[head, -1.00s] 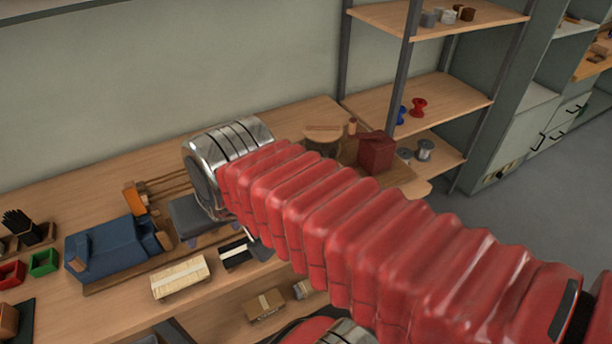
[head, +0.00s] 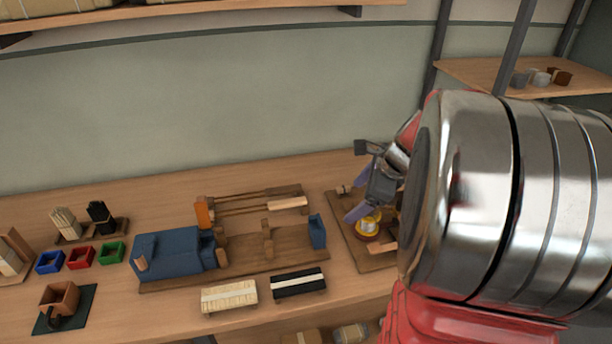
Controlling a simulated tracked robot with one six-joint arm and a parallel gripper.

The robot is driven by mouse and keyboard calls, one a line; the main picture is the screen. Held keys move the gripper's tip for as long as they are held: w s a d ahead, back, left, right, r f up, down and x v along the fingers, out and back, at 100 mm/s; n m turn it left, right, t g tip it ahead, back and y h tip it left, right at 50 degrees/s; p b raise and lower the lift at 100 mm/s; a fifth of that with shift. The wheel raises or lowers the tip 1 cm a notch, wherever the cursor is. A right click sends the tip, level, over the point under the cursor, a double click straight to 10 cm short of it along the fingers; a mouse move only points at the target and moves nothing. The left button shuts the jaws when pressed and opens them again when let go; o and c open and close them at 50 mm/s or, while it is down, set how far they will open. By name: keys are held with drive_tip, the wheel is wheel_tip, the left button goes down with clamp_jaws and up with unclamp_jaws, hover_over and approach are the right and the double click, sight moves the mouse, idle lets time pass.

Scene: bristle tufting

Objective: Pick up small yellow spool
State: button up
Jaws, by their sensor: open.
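A small yellow spool (head: 368,222) sits upright on a brown board at the right part of the workbench. It has a reddish base or flange below. My gripper (head: 362,201) is just above and to the left of the spool, with its purple fingers spread and nothing seen between them. One finger reaches down close to the spool's left side; I cannot tell whether it touches. My large silver and red arm hides the right part of the board and whatever lies behind it.
A blue machine (head: 172,256) stands on a wooden base left of the board. A white-tufted brush (head: 228,296) and a black-tufted brush (head: 298,284) lie at the front. Blue, red and green bins (head: 112,252) are at the left. A shelf (head: 480,72) stands at back right.

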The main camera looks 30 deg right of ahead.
sight(373, 213)
drive_tip(key=s+d+f+m, duration=0.1)
drive_tip(key=d+f+m, duration=0.1)
drive_tip(key=d+m, duration=0.2)
drive_tip(key=s+d+f+m, duration=0.1)
drive_tip(key=d+f+m, duration=0.1)
drive_tip(key=d, duration=0.6)
drive_tip(key=shift+s+d+f+m+t, duration=0.15)
drive_tip(key=shift+s+f+m+t, duration=0.2)
drive_tip(key=shift+m, duration=0.55)
drive_tip(key=x, duration=0.8)
drive_tip(key=shift+w+d+f, duration=0.1)
drive_tip(key=shift+w+f, duration=0.05)
drive_tip(key=shift+f, duration=0.05)
drive_tip(key=x, duration=0.4)
drive_tip(key=shift+w+a+r, duration=0.1)
drive_tip(key=shift+w+a, duration=0.05)
drive_tip(key=shift+a, duration=0.25)
drive_tip(key=shift+w+f, duration=0.3)
drive_tip(key=shift+f, duration=0.15)
drive_tip(key=shift+c, duration=0.5)
